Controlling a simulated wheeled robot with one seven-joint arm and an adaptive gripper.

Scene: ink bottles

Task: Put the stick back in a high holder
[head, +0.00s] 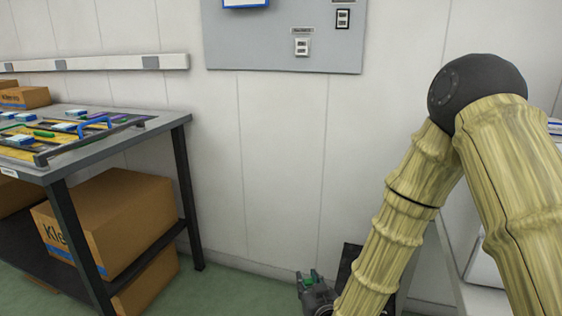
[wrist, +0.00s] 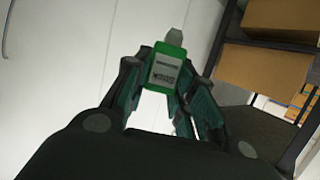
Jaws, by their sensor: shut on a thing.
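My gripper (wrist: 164,74) is shut on a small green block-like thing (wrist: 167,68) with a white printed label and a grey rounded tip. It may be the stick, but its full shape is hidden. In the head view my gripper (head: 314,290) is low at the bottom edge, with a bit of green between its fingers. No holder is clearly recognisable. A grey wall panel (head: 250,45) carries a white fitting (head: 302,47) and a dark-framed one (head: 343,19), both well above my gripper; I cannot tell if either is a holder.
A dark-legged table (head: 95,158) at left holds a tray (head: 62,151) with blue, green and purple items. Cardboard boxes (head: 120,215) sit on its lower shelf. A white rail (head: 105,63) runs along the wall. The wall (head: 280,150) between table and arm is bare.

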